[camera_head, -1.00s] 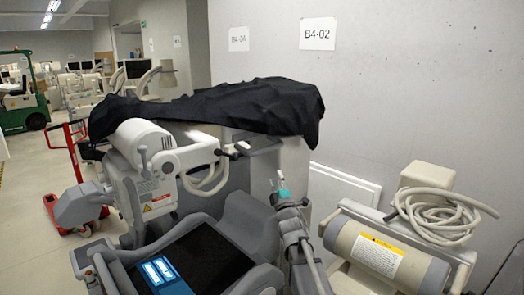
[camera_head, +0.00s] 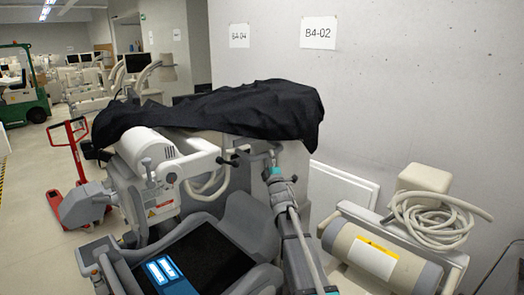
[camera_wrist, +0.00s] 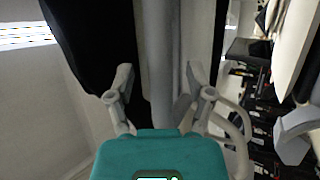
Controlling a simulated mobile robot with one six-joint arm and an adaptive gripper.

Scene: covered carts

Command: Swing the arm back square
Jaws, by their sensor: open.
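The cart's white arm (camera_head: 195,160) sticks out to the right from a white cylinder (camera_head: 147,147), under a black cover (camera_head: 230,107). Small dark knobs show near its right end. My gripper (camera_head: 272,156), with teal parts, is raised close to the right of that end. In the wrist view my gripper (camera_wrist: 157,88) shows two pale fingers spread apart above its teal body. A grey bar (camera_wrist: 160,50) lies between or beyond the fingers. I cannot tell whether they touch it. The black cover (camera_wrist: 95,45) hangs at the left there.
A dark screen panel (camera_head: 205,257) is in front. A beige cylinder (camera_head: 375,262) and a coiled pale hose (camera_head: 437,220) stand at the right. The wall (camera_head: 420,90) is close behind. A red pallet jack (camera_head: 72,165) stands on open floor at the left.

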